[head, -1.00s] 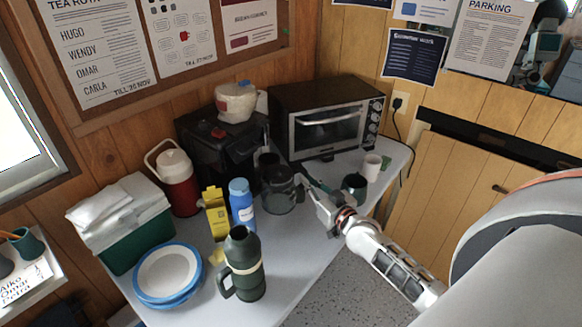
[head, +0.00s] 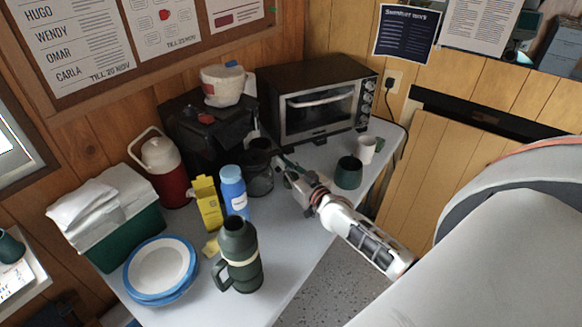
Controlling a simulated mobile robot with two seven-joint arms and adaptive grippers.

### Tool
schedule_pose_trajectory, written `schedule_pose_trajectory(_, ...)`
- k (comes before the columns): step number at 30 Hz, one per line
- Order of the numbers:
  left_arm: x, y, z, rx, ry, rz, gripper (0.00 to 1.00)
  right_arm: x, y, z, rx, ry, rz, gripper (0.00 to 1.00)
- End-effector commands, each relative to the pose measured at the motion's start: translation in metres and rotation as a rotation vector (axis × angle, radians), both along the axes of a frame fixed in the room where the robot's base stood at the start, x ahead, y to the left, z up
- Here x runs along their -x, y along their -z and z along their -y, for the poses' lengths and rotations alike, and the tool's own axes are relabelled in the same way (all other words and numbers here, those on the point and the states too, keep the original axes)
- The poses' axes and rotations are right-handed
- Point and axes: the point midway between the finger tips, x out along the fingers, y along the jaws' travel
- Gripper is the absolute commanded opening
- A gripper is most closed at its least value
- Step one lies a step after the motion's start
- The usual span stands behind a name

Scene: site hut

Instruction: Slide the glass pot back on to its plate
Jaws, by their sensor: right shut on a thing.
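The glass pot (head: 259,181) is dark and see-through. It stands upright on the white worktop side, close in front of the black coffee maker (head: 197,143) and just right of the blue bottle. My right gripper (head: 287,170) comes in from the right and is shut on the pot's handle, which its fingers mostly hide. The coffee maker's plate is hidden behind the bottle, the yellow carton and the pot, so I cannot tell whether the pot touches it. My left gripper is not in view.
A blue bottle (head: 234,192), yellow carton (head: 207,203) and green flask (head: 241,258) stand left and in front of the pot. A dark green mug (head: 348,173) and white mug (head: 367,150) stand right of my gripper. A toaster oven (head: 316,101) is behind.

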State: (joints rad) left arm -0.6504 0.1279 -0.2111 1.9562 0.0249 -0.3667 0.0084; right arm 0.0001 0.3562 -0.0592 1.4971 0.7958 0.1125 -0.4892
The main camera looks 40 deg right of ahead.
Motion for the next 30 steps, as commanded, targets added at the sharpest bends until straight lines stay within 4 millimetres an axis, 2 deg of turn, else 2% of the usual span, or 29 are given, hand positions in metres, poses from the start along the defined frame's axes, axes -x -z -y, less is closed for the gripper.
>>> schedule_pose_trajectory(6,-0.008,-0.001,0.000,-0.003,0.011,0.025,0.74,-0.020,0.000,-0.006,-0.003,0.001,0.004,0.00)
schedule_pose_trajectory(19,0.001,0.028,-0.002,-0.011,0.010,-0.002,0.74,-0.056,0.002,-0.019,-0.002,0.001,0.002,0.00)
schedule_pose_trajectory(30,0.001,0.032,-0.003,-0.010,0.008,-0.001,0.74,-0.088,0.001,-0.030,-0.002,0.001,0.002,0.00)
